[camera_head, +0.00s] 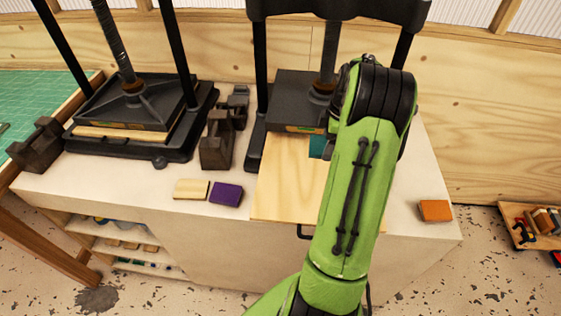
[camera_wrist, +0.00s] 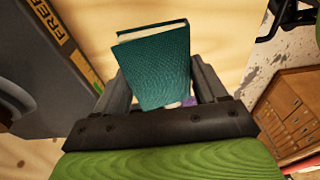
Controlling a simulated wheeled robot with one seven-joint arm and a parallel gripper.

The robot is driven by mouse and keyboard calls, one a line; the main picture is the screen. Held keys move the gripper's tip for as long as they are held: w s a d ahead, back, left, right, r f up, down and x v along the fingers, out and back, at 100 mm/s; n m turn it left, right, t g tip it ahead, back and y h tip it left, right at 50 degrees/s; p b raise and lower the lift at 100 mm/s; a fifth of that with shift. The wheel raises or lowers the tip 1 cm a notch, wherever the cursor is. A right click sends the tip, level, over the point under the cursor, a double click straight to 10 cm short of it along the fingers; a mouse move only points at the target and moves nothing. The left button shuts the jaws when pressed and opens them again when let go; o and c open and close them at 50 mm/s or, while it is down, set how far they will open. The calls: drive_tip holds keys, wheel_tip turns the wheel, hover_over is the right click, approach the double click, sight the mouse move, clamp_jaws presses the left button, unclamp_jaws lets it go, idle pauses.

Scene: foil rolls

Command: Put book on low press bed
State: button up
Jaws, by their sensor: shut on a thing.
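A teal book (camera_wrist: 155,62) is clamped between the two dark fingers of my gripper (camera_wrist: 162,92) in the wrist view. In the head view a small teal piece of the book (camera_head: 317,147) shows beside my green arm, which hides my gripper. The book is over or near the pale wooden bed (camera_head: 285,185) of the right press. This bed sticks out in front of the press. I cannot tell whether the book touches it. The right press's dark plate (camera_head: 293,98) is behind the bed, and its labelled edge (camera_wrist: 62,45) is close at the left in the wrist view.
A second press (camera_head: 135,100) stands at the left. A cream book (camera_head: 190,189) and a purple book (camera_head: 227,193) lie left of the bed. An orange book (camera_head: 434,210) lies at the right. Dark metal blocks (camera_head: 216,145) stand between the presses. The bed's visible front is clear.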

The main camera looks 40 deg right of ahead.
sight(319, 172)
drive_tip(key=shift+w+a+r, duration=0.15)
drive_tip(key=shift+w+a, duration=0.15)
drive_tip(key=shift+w, duration=0.2)
wheel_tip(319, 172, down, 10)
drive_tip(key=shift+s+d+f, duration=0.1)
drive_tip(key=shift+s, duration=0.05)
drive_tip(key=shift+d, duration=0.15)
drive_tip(key=shift+f, duration=0.1)
drive_tip(key=o, duration=1.1)
drive_tip(key=shift+c, duration=0.2)
